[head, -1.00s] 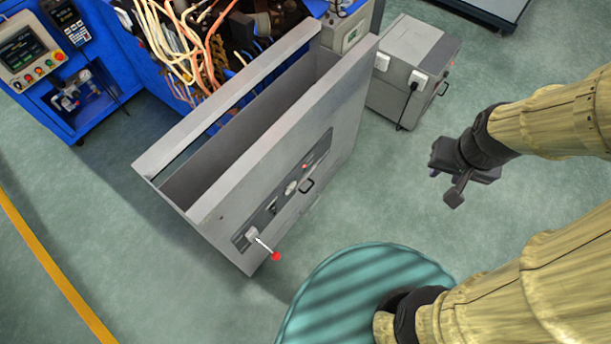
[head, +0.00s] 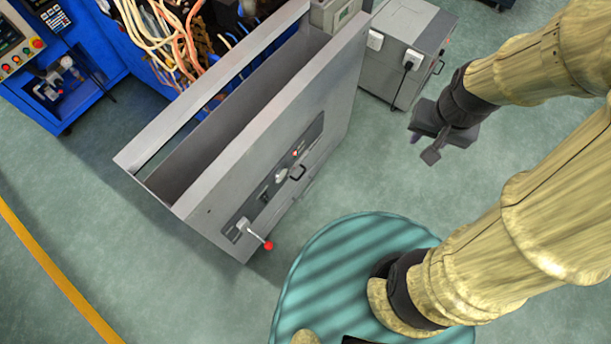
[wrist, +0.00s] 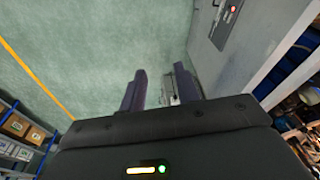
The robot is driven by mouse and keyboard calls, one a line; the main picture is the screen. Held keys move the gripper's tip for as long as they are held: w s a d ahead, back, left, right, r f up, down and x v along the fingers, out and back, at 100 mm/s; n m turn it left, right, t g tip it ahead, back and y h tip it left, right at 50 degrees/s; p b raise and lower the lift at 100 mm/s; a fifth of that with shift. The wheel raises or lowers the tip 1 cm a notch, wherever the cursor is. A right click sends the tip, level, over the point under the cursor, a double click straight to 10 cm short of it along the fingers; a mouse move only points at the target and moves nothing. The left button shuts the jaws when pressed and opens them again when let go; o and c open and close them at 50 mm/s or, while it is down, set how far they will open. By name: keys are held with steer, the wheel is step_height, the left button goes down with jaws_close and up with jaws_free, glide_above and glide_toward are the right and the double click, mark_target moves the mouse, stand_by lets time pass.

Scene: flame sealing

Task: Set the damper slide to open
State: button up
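A grey cabinet (head: 290,120) has a dark control panel (head: 312,137) on its front side. The panel carries a lever with a red knob (head: 268,245), a round dial (head: 281,176), a small red light or button (head: 295,153) and a black handle (head: 297,172). I cannot tell for sure which of these is the damper slide. My gripper (head: 428,145) is in the air to the right of the cabinet, apart from the panel. In the wrist view its two dark fingers (wrist: 160,88) are spread with nothing held. Part of the panel (wrist: 225,22) shows there at upper right.
A grey box with white sockets (head: 405,60) stands behind the cabinet at right. Blue machinery with cables (head: 175,50) and a blue console (head: 65,85) are at the back left. Green floor is clear in front, with a yellow line (head: 60,275).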

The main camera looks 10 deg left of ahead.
mark_target(303, 167)
steer(key=w+a+f+m+y+b, duration=0.3)
steer(key=f+m+b, duration=0.8)
steer(key=f, duration=0.7)
steer(key=w+a+f+m+g+y+b, duration=0.1)
steer(key=w+a+f+m+y+b, duration=0.3)
steer(key=f+m+y+b, duration=0.3)
steer(key=w+a+f+m+g+y+b, duration=0.1)
steer(key=w+a+f+m+y+b, duration=0.3)
steer(key=f+m+b, duration=1.3)
step_height(303, 167, down, 14)
steer(key=shift+w+r+y+b, duration=0.1)
steer(key=shift+w+y+b, duration=0.6)
steer(key=shift+b, duration=0.1)
steer(key=b+x, duration=0.5)
steer(key=x, duration=1.2)
steer(key=shift+s+a+b, duration=0.15)
steer(key=shift+a+b, duration=0.05)
steer(key=shift+b, duration=0.1)
